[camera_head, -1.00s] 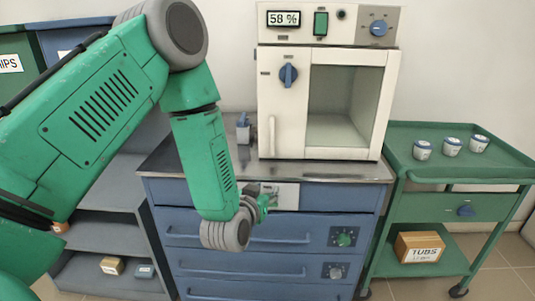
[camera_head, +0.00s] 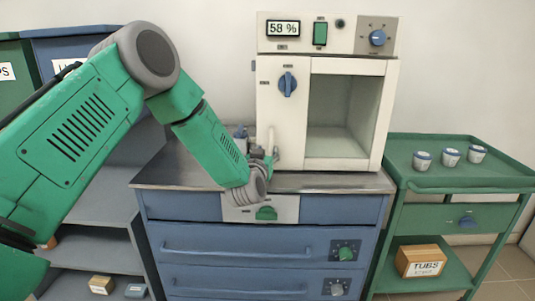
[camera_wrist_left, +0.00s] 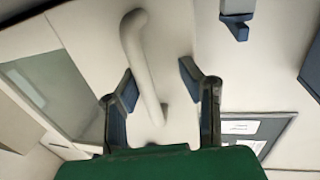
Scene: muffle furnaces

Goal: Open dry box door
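The dry box (camera_head: 388,110) is a white cabinet on the steel-topped bench, with a 58 % display (camera_head: 283,28) on top. Its door (camera_head: 268,108) looks closed, with a window and a blue knob (camera_head: 288,84) near its upper left. The pale vertical handle (camera_head: 273,143) is low on the door's left side. My left gripper (camera_head: 268,157) is at the handle's lower part. In the left wrist view the handle (camera_wrist_left: 138,55) reaches down between the two spread fingers of my left gripper (camera_wrist_left: 157,86); I see a gap beside it. My right gripper is out of view.
A blue drawer cabinet (camera_head: 240,234) carries the bench top (camera_head: 185,168). A green cart (camera_head: 470,178) with several small tubs stands to the right. Grey shelves (camera_head: 95,205) are at the left. A small blue-grey object stands behind my left wrist. The floor right of the cart is bare.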

